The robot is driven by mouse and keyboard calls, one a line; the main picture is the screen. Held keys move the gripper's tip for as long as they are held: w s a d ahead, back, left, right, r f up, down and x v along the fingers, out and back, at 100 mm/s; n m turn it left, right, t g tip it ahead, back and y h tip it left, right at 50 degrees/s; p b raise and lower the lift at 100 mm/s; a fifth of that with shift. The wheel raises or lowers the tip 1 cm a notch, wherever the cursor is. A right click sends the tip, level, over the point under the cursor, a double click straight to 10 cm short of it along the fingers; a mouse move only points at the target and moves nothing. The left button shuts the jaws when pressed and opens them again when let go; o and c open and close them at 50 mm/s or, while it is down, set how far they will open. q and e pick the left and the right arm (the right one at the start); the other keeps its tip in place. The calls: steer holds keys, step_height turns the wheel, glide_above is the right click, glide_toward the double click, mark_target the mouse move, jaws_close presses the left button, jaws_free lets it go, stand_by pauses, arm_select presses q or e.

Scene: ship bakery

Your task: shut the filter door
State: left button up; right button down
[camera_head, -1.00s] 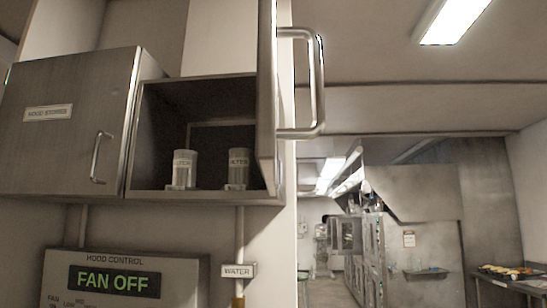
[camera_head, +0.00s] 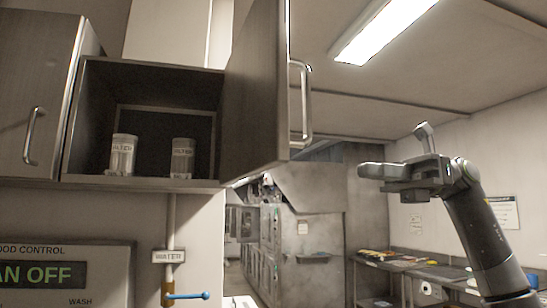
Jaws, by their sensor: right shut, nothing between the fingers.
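The filter door (camera_head: 257,85) is a dark metal cabinet door standing wide open, swung out to the right of its compartment. Its bar handle (camera_head: 304,105) is on the outer face, near the free edge. The open filter compartment (camera_head: 91,170) holds two labelled filter jars, a light one (camera_head: 123,155) and a darker one (camera_head: 183,158). My right gripper (camera_head: 372,170) is raised to the right of the door, apart from the handle, shut and empty. My left gripper is not in view.
A closed cabinet door with a handle (camera_head: 34,136) is at the left. Below are the hood control panel (camera_head: 65,275), a water label (camera_head: 169,256) and a blue-handled valve (camera_head: 188,296). A counter with trays (camera_head: 420,265) stands at the back right.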

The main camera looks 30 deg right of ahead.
steer(key=s, duration=0.1)
steer(key=p, duration=0.4)
glide_toward(255, 139)
steer(key=s+a+f, duration=0.3)
steer(key=a, duration=0.1)
steer(key=shift+w+a+f, duration=0.15)
steer(key=shift+w+a, duration=0.05)
steer(key=shift+a, duration=0.7)
